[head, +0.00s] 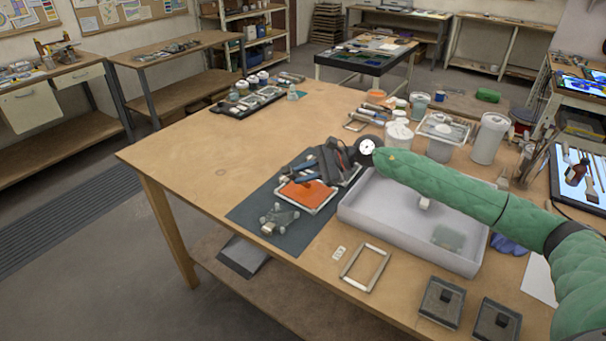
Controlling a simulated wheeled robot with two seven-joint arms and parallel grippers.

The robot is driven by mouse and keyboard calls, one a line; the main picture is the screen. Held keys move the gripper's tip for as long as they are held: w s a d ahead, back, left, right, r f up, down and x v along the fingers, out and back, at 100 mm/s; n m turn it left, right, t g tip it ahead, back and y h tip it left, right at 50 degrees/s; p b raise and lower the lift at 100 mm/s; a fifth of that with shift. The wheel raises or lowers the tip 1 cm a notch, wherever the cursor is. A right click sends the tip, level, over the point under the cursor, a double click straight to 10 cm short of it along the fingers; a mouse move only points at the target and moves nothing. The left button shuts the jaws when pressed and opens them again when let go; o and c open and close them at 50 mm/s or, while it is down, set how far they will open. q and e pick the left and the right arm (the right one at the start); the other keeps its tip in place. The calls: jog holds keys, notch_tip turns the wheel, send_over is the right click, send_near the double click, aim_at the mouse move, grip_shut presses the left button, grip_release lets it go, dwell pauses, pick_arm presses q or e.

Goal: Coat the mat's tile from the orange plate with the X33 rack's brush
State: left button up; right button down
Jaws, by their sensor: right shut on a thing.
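The orange plate (306,196), an orange sheet in a pale frame, lies on the dark mat (247,212). A grey-green tile (281,219) with small pale corner pieces sits on the mat, in front of the plate and to its left. My right gripper (312,172), dark at the end of the green-sleeved arm, is just behind the plate. It is shut on a slim thing, probably the brush, whose shape is hard to make out against the dark jaws. A pale open frame (365,268) with a small label beside it lies empty near the front edge; its writing is too small to read.
A white tray (365,220) with a greenish block inside stands right of the mat, under my right arm. Two dark square holders (441,302) stand at the front right. Jars and tools crowd the back right. The table's left part is clear.

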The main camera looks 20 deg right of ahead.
jog(key=shift+r, duration=1.05)
jog(key=shift+r, duration=0.1)
jog(key=shift+r+b, duration=0.3)
jog(key=shift+r, duration=1.6)
